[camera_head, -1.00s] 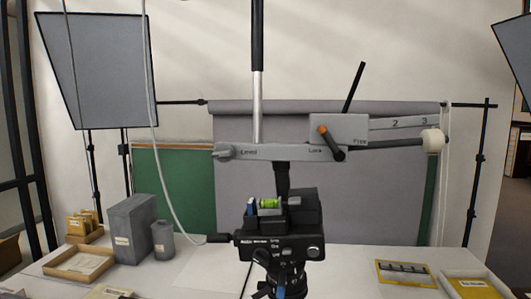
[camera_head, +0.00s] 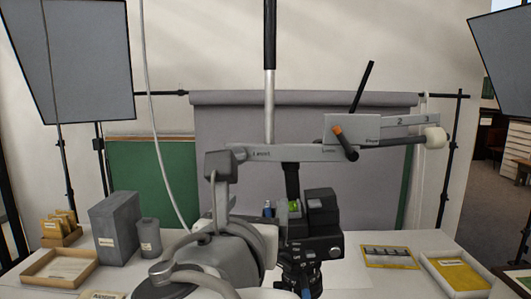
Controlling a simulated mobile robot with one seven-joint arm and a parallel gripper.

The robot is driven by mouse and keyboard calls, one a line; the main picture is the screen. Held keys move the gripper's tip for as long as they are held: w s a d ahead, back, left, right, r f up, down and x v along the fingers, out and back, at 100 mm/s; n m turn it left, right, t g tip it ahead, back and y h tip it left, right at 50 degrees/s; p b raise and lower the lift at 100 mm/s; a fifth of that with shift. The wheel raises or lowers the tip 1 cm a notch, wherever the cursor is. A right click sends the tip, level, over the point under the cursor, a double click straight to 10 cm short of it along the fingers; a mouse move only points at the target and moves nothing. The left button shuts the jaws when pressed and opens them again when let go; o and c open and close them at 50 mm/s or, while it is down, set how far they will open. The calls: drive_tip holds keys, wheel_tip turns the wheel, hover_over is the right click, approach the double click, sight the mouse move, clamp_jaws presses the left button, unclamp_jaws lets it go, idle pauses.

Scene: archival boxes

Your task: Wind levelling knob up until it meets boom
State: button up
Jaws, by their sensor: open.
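The grey boom (camera_head: 305,153) runs level across the picture, marked "Level" at its left end. The levelling knob (camera_head: 239,151) is at that end, and the gripper partly covers it. I cannot tell whether knob and boom touch. My gripper (camera_head: 222,165) is at the boom's left end, in front of and beside the knob. It is open, but its fingertips are hard to make out, and I cannot tell whether they touch the knob. My arm rises to it from the bottom of the picture. A green spirit level (camera_head: 294,206) sits on the camera (camera_head: 316,245) below the boom.
A lock lever with an orange tip (camera_head: 345,143) and a white-ended rod (camera_head: 435,139) are at the boom's right. A grey box (camera_head: 113,230), a canister (camera_head: 149,238) and trays (camera_head: 60,270) stand left on the table. A grey cable hangs left of the boom.

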drive_tip(key=s+a+r+n+t+y, duration=0.1)
drive_tip(key=a+r+n+y, duration=0.15)
drive_tip(key=a, duration=0.25)
drive_tip(key=shift+n+h, duration=0.35)
drive_tip(key=shift+n, duration=0.1)
drive_tip(key=w, duration=0.5)
drive_tip(key=w+p, duration=0.1)
drive_tip(key=w, duration=0.5)
drive_tip(key=w+p, duration=0.1)
drive_tip(key=w, duration=0.5)
drive_tip(key=shift+a+r, duration=0.25)
drive_tip(key=shift+a, duration=0.1)
clamp_jaws()
